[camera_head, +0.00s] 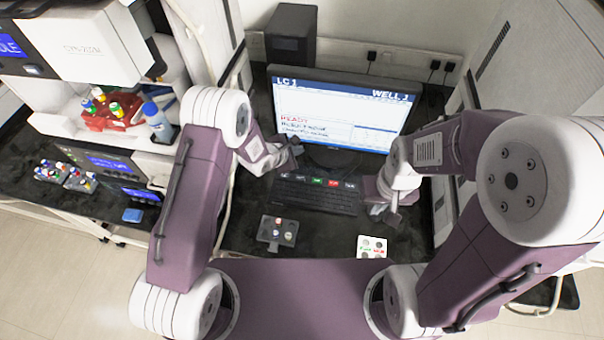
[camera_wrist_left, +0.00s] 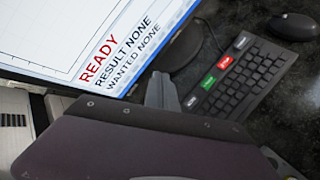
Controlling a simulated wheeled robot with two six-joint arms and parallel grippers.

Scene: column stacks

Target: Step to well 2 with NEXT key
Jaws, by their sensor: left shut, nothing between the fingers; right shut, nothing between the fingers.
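The monitor (camera_head: 345,112) reads LC 1 and what looks like WELL 1, with READY in red. In the left wrist view its screen (camera_wrist_left: 70,35) reads RESULT NONE and WANTED NONE. The black keyboard (camera_head: 315,196) lies below it, with a row of labelled keys along its top: dark, green, red and dark. The row also shows in the left wrist view (camera_wrist_left: 208,82); I cannot read which is NEXT. My left gripper (camera_head: 296,146) is shut and empty, above the keyboard's left end by the screen. My right gripper (camera_head: 388,214) is shut and empty, right of the keyboard.
A dark vial holder (camera_head: 277,232) and a white card or tray (camera_head: 371,246) lie in front of the keyboard. A mouse (camera_wrist_left: 293,25) lies beyond the keyboard. A black computer tower (camera_head: 291,35) stands behind the monitor. Lab instruments (camera_head: 85,45) fill the left side.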

